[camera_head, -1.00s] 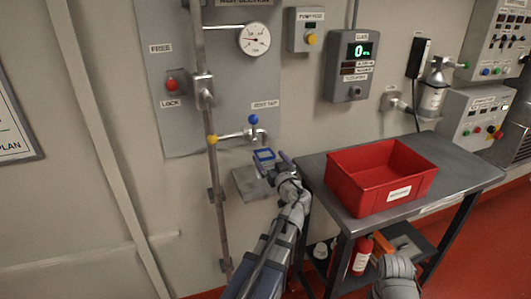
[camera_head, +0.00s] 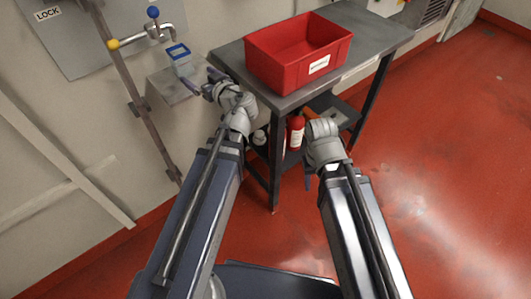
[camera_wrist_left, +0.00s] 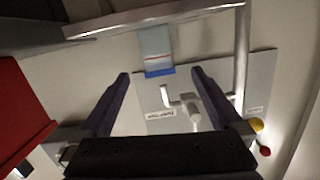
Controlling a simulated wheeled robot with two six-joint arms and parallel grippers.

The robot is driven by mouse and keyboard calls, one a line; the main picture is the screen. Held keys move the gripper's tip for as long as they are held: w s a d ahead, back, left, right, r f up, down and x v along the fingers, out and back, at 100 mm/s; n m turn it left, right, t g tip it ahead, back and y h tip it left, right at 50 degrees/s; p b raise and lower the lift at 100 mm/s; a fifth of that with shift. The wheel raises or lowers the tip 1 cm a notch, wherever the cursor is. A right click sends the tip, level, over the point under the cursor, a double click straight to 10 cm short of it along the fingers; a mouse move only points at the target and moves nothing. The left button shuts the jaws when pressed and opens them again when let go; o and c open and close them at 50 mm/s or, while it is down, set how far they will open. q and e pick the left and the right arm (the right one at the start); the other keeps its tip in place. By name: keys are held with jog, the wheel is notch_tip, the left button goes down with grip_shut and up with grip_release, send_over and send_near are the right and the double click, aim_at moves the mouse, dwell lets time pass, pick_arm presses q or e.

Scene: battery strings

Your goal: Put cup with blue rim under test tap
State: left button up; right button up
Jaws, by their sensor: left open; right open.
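The cup with the blue rim (camera_head: 180,54) stands upright on a small grey wall shelf (camera_head: 172,88). The test tap (camera_head: 158,30), with its blue knob, is on the wall panel just above the cup. In the left wrist view the picture is inverted; the cup (camera_wrist_left: 155,52) is ahead of my fingertips, beside the line of the tap spout (camera_wrist_left: 168,98). My left gripper (camera_head: 200,81) is open and empty, pointing at the cup but apart from it. My right gripper (camera_head: 318,142) is low in front of the table, its fingers mostly hidden by the wrist; it is open.
A red bin (camera_head: 290,70) stands on the grey metal table (camera_head: 365,48) right of the shelf. A fire extinguisher (camera_head: 295,132) is under the table. A vertical pipe (camera_head: 125,75) runs left of the shelf. The red floor (camera_head: 440,150) at right is clear.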

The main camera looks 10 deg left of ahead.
pick_arm(q)
jog(key=s+d+f+m+g+h, duration=0.5)
jog(key=s+d+f+h, duration=0.15)
jog(key=d+f, duration=0.5)
jog(key=s+d+f+m+g+h, duration=0.2)
jog(key=s+d+f+m, duration=0.1)
jog(key=s+d, duration=0.3)
jog(key=s+d+f+m+g+h, duration=0.3)
jog(key=s+d+f+m, duration=0.1)
jog(key=d, duration=0.5)
jog(key=shift+s+m, duration=0.6)
jog(key=shift+s, duration=0.35)
jog(key=shift+d, duration=0.1)
jog(key=shift+c, duration=0.3)
